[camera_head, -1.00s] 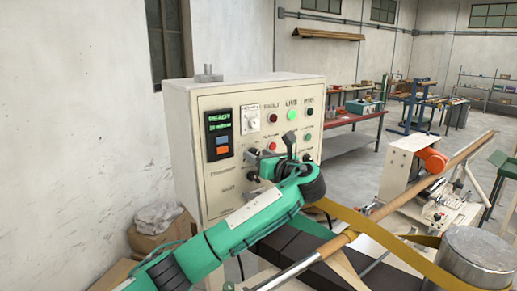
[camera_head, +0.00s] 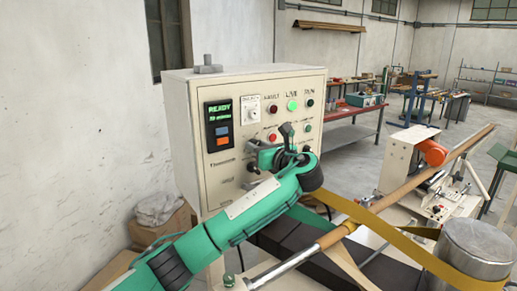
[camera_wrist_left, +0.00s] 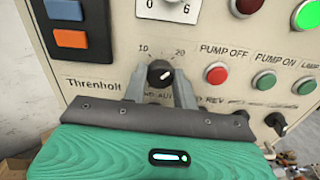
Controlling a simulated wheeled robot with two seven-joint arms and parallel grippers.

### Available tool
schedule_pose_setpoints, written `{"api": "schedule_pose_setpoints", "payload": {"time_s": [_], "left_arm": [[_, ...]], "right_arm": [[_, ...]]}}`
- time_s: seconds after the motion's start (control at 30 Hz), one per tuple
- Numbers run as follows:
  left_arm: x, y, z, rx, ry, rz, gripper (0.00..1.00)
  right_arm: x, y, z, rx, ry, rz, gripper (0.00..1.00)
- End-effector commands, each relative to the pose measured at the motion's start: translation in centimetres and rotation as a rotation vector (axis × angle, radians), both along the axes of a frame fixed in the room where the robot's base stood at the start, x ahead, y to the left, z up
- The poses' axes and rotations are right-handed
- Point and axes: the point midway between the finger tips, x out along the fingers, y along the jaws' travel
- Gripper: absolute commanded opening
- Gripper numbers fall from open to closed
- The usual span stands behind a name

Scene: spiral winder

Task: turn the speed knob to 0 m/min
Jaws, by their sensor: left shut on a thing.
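The speed knob (camera_wrist_left: 160,73) is a small black dial with a white mark, in the middle of the left wrist view. Its scale shows 10 at upper left and 20 at upper right; the white mark points to the right. My left gripper (camera_wrist_left: 160,84) has its grey fingers on both sides of the knob and is shut on it. In the head view my left gripper (camera_head: 263,157) is against the front of the cream control cabinet (camera_head: 183,130) and hides the knob. The small display (camera_head: 219,112) reads READY with a second line too small to read. My right gripper is out of view.
Red and green pump buttons (camera_wrist_left: 215,76) sit right of the knob. Another black knob (camera_wrist_left: 275,122) is lower right.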

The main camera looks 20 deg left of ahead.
Motion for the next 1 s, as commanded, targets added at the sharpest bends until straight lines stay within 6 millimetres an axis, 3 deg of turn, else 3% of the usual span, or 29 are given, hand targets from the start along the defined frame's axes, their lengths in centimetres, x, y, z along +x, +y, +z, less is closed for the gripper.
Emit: {"api": "schedule_pose_setpoints", "payload": {"time_s": [1.0], "left_arm": [[-0.1, 0.0, -0.5, -0.549, -0.705, 0.0, 0.06]], "right_arm": [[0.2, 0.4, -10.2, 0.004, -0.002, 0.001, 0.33]]}}
